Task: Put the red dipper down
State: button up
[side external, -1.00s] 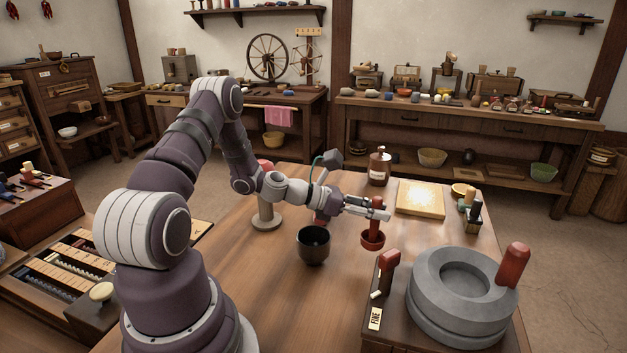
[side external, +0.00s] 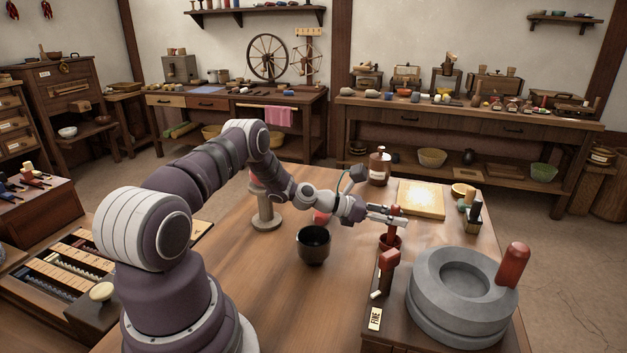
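The red dipper (side external: 393,227), a cup with an upright handle, is right of centre in the side external view. My gripper (side external: 394,217) is at its handle from the left, with the fingers around it, and appears shut on it. The dipper is upright. Its cup is low, at or just above the wooden table (side external: 290,288); I cannot tell whether it touches.
A dark bowl (side external: 313,247) stands left of the dipper. The grey stone quern (side external: 425,310) with its red handle (side external: 513,264) is at front right. A yellow board (side external: 421,199), a brown bottle (side external: 379,168) and a round-based stand (side external: 266,218) are on the table.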

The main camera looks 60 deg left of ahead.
jog(key=o, duration=0.3)
jog(key=shift+o, duration=0.2)
jog(key=shift+s+r, duration=0.15)
jog(key=shift+r, duration=0.05)
jog(key=v, duration=1.1)
jog(key=s+d+r+m+g+y, duration=0.1)
jog(key=d+r+m+g, duration=0.3)
jog(key=m, duration=0.5)
jog(key=s+d+r+m+g, duration=0.1)
jog(key=d+r+m+g, duration=0.15)
jog(key=d+m, duration=0.5)
jog(key=s+d+r+m+g+y, duration=0.1)
jog(key=s+r+m+y, duration=0.3)
jog(key=s+m, duration=0.7)
jog(key=d+r+m, duration=0.1)
jog(key=m, duration=0.3)
jog(key=shift+s+r+y, duration=0.2)
jog(key=shift+s+y, duration=0.1)
jog(key=shift+y, duration=0.1)
